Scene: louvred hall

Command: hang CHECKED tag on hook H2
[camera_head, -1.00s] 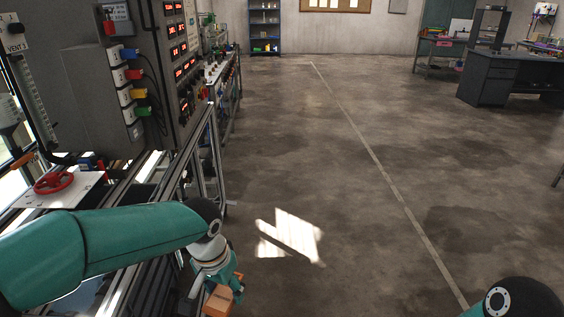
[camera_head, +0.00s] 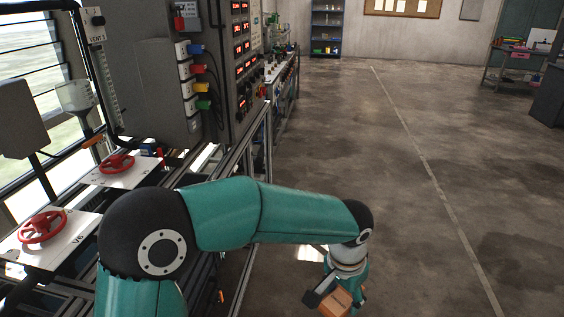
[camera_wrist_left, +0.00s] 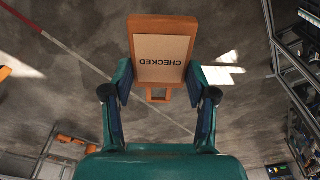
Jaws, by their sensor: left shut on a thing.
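The CHECKED tag (camera_wrist_left: 162,55) is an orange frame with a tan face, and its lettering reads upside down in the left wrist view. My left gripper (camera_wrist_left: 160,90) is shut on the tag, with one finger at each side of its lower part. In the head view the left gripper (camera_head: 333,291) hangs low over the floor at the bottom, and the orange tag (camera_head: 337,302) shows there, partly cut off by the frame edge. Hook H2 cannot be made out in either view. My right gripper is not in view.
A grey panel cabinet (camera_head: 150,75) with red displays and coloured plugs stands at the left. Two red handwheels (camera_head: 118,164) (camera_head: 42,226) sit on white plates on a metal frame beside it. The open floor (camera_head: 380,130) is clear to the right.

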